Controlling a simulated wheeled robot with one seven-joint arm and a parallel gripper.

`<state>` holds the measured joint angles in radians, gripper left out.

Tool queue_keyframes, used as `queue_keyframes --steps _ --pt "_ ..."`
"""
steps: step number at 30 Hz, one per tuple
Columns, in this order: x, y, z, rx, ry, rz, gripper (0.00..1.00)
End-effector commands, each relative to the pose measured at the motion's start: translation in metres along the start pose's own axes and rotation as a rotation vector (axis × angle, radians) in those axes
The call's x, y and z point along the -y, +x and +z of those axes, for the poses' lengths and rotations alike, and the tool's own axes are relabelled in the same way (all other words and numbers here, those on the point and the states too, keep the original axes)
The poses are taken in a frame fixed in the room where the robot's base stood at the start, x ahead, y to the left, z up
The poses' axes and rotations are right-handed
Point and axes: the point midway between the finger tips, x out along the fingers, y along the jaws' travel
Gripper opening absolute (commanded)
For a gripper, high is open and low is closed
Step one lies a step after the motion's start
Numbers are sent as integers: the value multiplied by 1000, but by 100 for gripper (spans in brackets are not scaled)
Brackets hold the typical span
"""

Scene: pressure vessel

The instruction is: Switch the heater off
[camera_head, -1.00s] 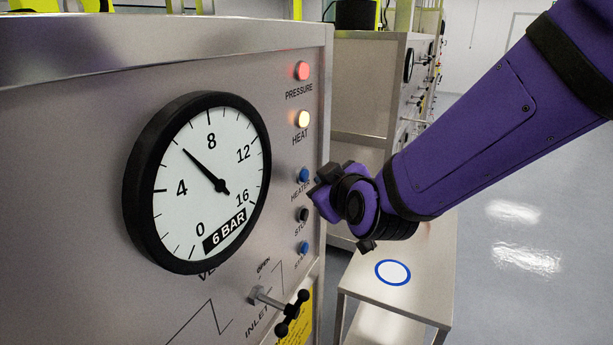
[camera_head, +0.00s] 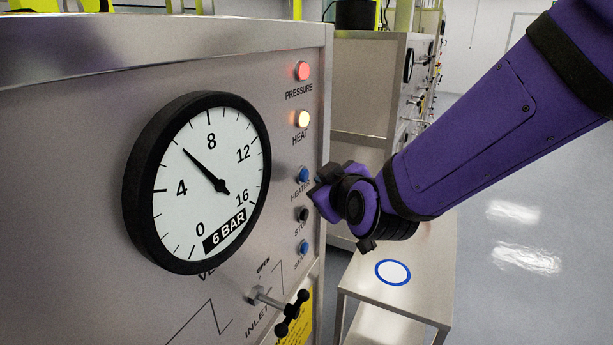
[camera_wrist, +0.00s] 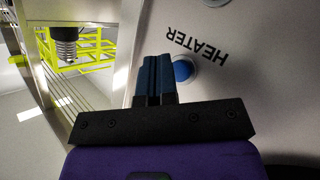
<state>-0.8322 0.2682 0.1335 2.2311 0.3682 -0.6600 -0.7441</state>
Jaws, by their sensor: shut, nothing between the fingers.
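The heater button (camera_head: 303,175) is a blue round push button on the metal panel, between the lit heat lamp and the stop button. It also shows in the wrist view (camera_wrist: 183,70), partly behind my fingers, with the HEATER label beside it. My gripper (camera_wrist: 157,62) is shut and empty. Its fingertips are beside the button in the wrist view, and I cannot tell whether they touch it. In the head view my gripper (camera_head: 318,182) is just right of the button. The heat lamp (camera_head: 302,119) glows warm white.
The red pressure lamp (camera_head: 302,71) is lit. The gauge (camera_head: 207,184) needle stands between 4 and 8. A black stop button (camera_head: 303,214) and a blue button (camera_head: 303,248) lie below the heater button. The inlet valve handle (camera_head: 292,312) sticks out low. A side table (camera_head: 365,286) stands right.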

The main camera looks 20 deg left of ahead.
Motion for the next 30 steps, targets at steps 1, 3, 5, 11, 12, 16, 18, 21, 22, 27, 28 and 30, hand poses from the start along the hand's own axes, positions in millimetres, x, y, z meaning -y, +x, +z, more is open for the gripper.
queue_keyframes --steps 1,3,5,11,12,16,18,21,22,27,28,30 --pt "0 0 0 0 0 0 0" --pt "0 0 0 0 0 0 0" --pt "0 0 0 0 0 0 0" --pt "0 0 0 0 0 0 0" --pt "0 0 0 0 0 0 0" --pt "1 2 -1 0 0 -1 0" --pt "3 3 -2 0 0 -1 0" --pt "4 5 -4 1 0 -1 0" --pt "4 6 -4 1 0 0 0" --pt "4 6 -4 1 0 0 0" --pt "4 6 -4 1 0 0 0" --pt "4 6 -4 0 0 0 0"
